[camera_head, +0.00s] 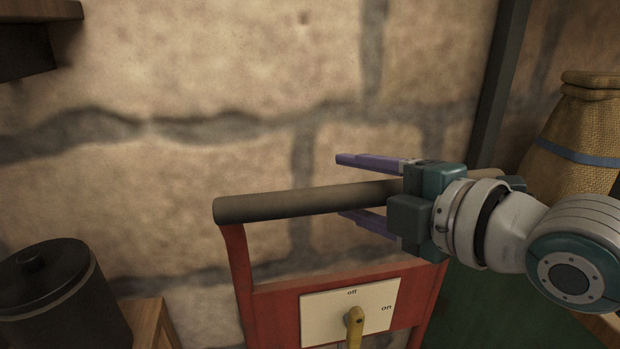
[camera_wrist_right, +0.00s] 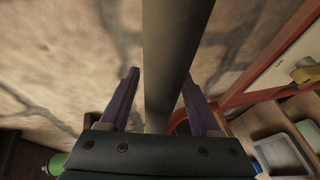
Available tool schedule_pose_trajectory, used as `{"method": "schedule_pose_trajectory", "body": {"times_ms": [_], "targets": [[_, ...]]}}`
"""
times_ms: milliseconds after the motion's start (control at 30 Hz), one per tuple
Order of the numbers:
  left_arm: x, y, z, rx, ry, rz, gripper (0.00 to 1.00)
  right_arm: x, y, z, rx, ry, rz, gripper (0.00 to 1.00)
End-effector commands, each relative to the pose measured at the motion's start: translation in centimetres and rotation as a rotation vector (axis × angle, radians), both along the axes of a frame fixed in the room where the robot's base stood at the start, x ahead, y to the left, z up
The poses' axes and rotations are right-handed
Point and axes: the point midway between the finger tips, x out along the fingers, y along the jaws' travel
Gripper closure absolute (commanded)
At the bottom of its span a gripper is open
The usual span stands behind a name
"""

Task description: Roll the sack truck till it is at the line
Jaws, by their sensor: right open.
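The sack truck shows as a red frame (camera_head: 265,295) with a thick grey-brown crossbar handle (camera_head: 270,205) in the head view. A cream panel (camera_head: 325,318) marked "off" and "on", with a yellow lever (camera_head: 354,325), sits on the frame. My right gripper (camera_head: 345,187) is open at the handle, one purple finger above the bar and one below. In the right wrist view the bar (camera_wrist_right: 172,50) runs between the two apart fingers of my right gripper (camera_wrist_right: 160,80). The truck's lower part is out of view. No line shows. My left gripper is not in view.
A stone wall (camera_head: 200,120) stands close behind the truck. A black lidded pot (camera_head: 50,300) is at lower left by a wooden piece (camera_head: 150,322). A burlap sack (camera_head: 575,150) with a blue band is at right. A pale tray (camera_wrist_right: 280,155) shows in the wrist view.

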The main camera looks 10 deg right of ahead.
Motion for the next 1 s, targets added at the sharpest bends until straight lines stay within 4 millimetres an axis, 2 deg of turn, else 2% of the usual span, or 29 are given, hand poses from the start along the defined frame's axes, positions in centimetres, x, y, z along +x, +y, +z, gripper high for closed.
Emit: {"method": "schedule_pose_trajectory", "body": {"times_ms": [267,833,1000], "targets": [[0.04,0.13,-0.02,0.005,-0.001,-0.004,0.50,0.21,0.13,-0.05,0.000,0.001,0.000,0.36],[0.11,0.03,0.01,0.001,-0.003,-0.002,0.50,0.19,0.10,-0.05,0.000,0.001,0.000,0.98],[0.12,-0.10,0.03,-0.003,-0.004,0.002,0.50,0.18,0.10,-0.05,0.000,0.001,0.000,1.00]]}}
